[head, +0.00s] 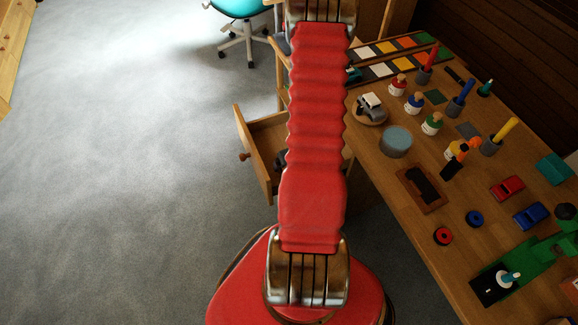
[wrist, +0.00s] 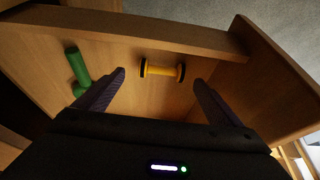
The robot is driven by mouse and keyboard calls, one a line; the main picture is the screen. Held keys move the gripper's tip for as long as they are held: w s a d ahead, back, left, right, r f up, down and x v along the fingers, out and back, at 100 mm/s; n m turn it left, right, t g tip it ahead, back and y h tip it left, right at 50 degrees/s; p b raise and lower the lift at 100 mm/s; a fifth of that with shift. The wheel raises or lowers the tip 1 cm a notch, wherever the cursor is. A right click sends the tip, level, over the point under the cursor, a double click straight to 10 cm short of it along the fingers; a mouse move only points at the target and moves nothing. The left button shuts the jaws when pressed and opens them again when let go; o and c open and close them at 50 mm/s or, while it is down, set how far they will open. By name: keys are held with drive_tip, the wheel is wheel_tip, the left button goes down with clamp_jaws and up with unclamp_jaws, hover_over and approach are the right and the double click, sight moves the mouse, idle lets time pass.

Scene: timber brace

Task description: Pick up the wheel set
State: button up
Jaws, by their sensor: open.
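The wheel set (wrist: 162,70) shows in the wrist view as a yellow axle with a black wheel at each end. It lies on the floor of an open wooden drawer (wrist: 120,42), near its far wall. My gripper (wrist: 158,80) is open, with its two dark fingers pointing into the drawer on either side of the wheel set. The fingers do not touch it, and their tips appear nearer to the camera. In the head view, the open drawer (head: 250,150) juts out left of the workbench. My red arm covers part of it and hides my gripper and the wheel set.
A green peg-like piece (wrist: 78,70) lies in the drawer left of my gripper. Drawer walls stand close around. In the head view, the workbench (head: 400,165) holds several toy cars, peg figures and cylinders. Grey floor (head: 120,180) is clear on the left; a teal chair (head: 240,10) stands behind.

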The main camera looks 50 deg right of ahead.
drive_tip(key=x, duration=0.2)
drive_tip(key=shift+w+a+f, duration=0.15)
drive_tip(key=shift+a+f, duration=0.05)
drive_tip(key=shift+f, duration=0.1)
drive_tip(key=shift+x, duration=0.95)
drive_tip(key=shift+d, duration=0.1)
drive_tip(key=c, duration=1.2)
drive_tip(key=shift+o, duration=0.2)
drive_tip(key=shift+r, duration=0.1)
wheel_tip(320, 180, up, 28)
idle(1.2)
idle(0.7)
